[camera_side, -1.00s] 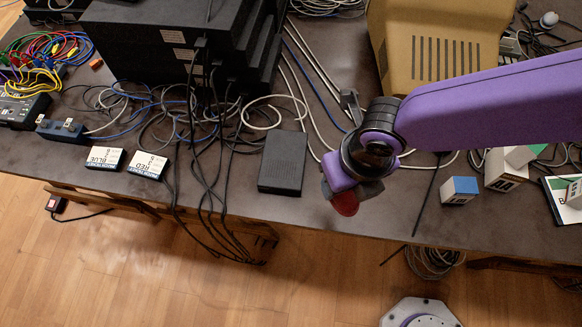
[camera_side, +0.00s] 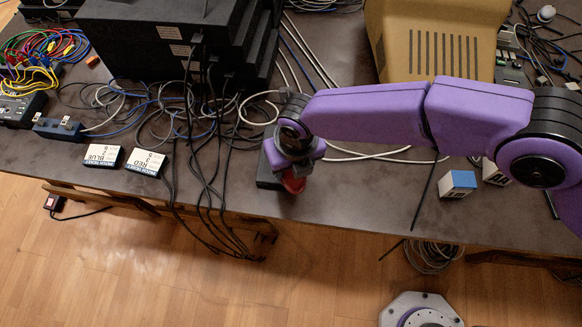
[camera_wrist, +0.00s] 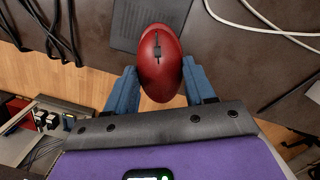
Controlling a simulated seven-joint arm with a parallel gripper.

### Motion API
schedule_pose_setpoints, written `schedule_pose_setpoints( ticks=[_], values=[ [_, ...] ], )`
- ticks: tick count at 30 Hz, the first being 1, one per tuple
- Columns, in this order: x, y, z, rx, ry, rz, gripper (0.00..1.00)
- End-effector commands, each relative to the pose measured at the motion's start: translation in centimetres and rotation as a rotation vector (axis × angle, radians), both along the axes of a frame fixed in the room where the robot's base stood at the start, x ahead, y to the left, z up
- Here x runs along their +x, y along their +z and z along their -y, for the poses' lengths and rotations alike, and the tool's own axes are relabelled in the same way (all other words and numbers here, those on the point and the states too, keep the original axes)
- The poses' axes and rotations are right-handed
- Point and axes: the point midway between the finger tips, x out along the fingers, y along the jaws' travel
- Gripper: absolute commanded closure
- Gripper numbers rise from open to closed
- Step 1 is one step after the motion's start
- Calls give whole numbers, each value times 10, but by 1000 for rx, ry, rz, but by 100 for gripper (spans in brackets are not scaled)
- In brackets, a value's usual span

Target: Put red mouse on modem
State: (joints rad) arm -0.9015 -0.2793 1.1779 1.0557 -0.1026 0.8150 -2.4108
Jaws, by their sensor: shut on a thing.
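The red mouse (camera_side: 293,182) is held by my gripper (camera_side: 298,172) near the table's front edge in the side view. In the wrist view the mouse (camera_wrist: 160,62) sits between the two blue fingers of my gripper (camera_wrist: 160,90), which are shut on its sides. The modem, a flat dark box (camera_side: 266,178), lies on the table, mostly hidden behind my gripper in the side view. In the wrist view the modem (camera_wrist: 128,28) shows beyond and to the left of the mouse. The mouse's front end overlaps it in the picture; I cannot tell whether they touch.
Black cables (camera_side: 205,180) hang over the table edge left of the modem. Stacked black units (camera_side: 150,45) stand behind. Two labelled boxes (camera_side: 148,162) lie further left. A blue-topped block (camera_side: 458,184) and a tan case (camera_side: 440,40) are at right.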

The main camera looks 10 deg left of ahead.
Motion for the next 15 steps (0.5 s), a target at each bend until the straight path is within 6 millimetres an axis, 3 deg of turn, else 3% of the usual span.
schedule_pose_setpoints(
  ticks=[9, 15],
  values=[
    [1, -32, -3, -2, 1, -1, 78],
    [1, -34, -3, 1, 1, 0, 78]
  ],
)
